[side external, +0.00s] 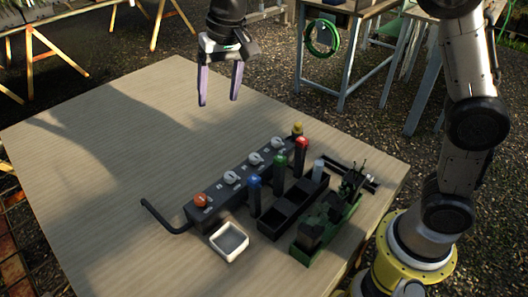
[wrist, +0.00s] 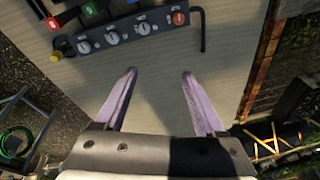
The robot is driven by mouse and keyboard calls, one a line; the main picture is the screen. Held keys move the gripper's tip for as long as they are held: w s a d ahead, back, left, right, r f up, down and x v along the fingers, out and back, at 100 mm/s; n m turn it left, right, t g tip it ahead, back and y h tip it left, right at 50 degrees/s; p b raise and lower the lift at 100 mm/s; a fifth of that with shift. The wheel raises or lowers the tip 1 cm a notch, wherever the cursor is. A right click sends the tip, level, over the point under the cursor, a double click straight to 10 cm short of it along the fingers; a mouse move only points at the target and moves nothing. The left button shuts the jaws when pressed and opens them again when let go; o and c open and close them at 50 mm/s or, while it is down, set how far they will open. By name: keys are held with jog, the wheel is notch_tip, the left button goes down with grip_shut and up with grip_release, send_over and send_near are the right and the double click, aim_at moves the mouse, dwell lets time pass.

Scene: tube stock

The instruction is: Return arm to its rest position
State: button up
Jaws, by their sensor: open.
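My gripper (side external: 219,100) is open and empty, held in the air above the bare far part of the wooden table (side external: 110,130). Its two purple fingers point down and are well apart; they also show in the wrist view (wrist: 157,75) with only tabletop between them. The gripper is clear of everything on the table. My arm comes down from the top of the side view, and its base stands at the right.
A dark block with several knobs (side external: 222,190) and a bent black bar (side external: 162,217) lies mid-table.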

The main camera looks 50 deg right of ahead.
jog(key=s+d+r+t, duration=0.1)
jog(key=s+d+r, duration=0.2)
jog(key=s+d, duration=0.35)
jog(key=s+d+r+t, duration=0.2)
jog(key=s+d+r, duration=0.2)
jog(key=s, duration=0.5)
jog(key=s+d+f+n, duration=0.2)
jog(key=s+f+n, duration=0.1)
jog(key=s+f, duration=0.7)
jog(key=s, duration=0.3)
jog(key=shift+d+n+h, duration=0.3)
jog(key=shift+d+n, duration=0.05)
jog(key=shift+n, duration=0.05)
